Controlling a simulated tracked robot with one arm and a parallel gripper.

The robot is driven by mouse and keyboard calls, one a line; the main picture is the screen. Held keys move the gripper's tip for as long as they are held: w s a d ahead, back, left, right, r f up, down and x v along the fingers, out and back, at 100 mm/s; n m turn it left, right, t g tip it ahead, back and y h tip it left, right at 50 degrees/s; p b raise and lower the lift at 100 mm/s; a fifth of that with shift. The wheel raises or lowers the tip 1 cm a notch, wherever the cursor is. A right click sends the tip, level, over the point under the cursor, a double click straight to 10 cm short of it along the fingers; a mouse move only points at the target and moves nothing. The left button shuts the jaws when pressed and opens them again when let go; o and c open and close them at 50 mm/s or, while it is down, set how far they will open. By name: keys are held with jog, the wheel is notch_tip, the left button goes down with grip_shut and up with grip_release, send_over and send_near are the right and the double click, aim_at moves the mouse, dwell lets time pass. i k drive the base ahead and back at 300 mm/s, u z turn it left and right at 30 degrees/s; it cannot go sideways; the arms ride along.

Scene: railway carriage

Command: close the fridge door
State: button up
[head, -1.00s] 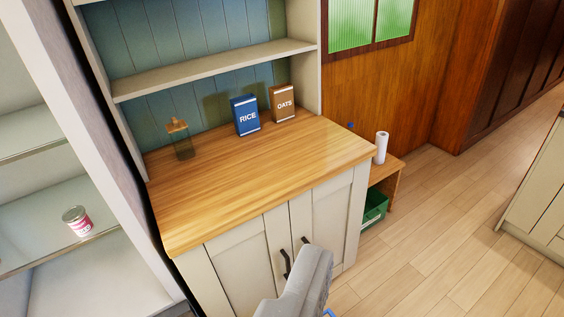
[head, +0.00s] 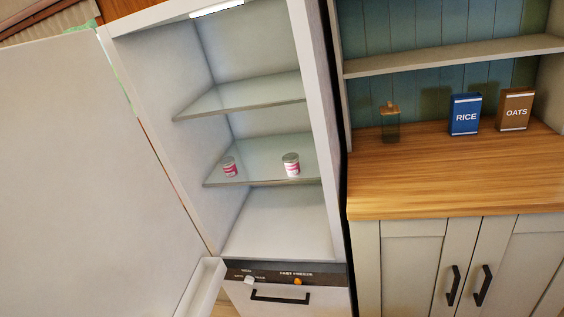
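The fridge (head: 319,120) stands left of centre with its inside showing. Its door (head: 75,170) is wide open, hinged on the left, and its pale inner face fills the left of the view. A door shelf (head: 200,287) juts from the door's lower edge. Two small pink-and-white cans, one on the left (head: 229,167) and one on the right (head: 291,165), stand on the lower glass shelf (head: 260,158). My gripper is out of view.
Below the fridge is a control strip with an orange knob (head: 298,282) and a drawer with a black handle (head: 287,297). To the right, a wooden counter (head: 430,185) holds a blue RICE box (head: 465,115), a brown OATS box (head: 515,110) and a glass jar (head: 390,124).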

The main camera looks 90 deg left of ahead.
aim_at(93, 224)
jog(key=z, duration=0.2)
jog(key=k, duration=2.85)
jog(key=u, duration=1.45)
jog(key=i, duration=1)
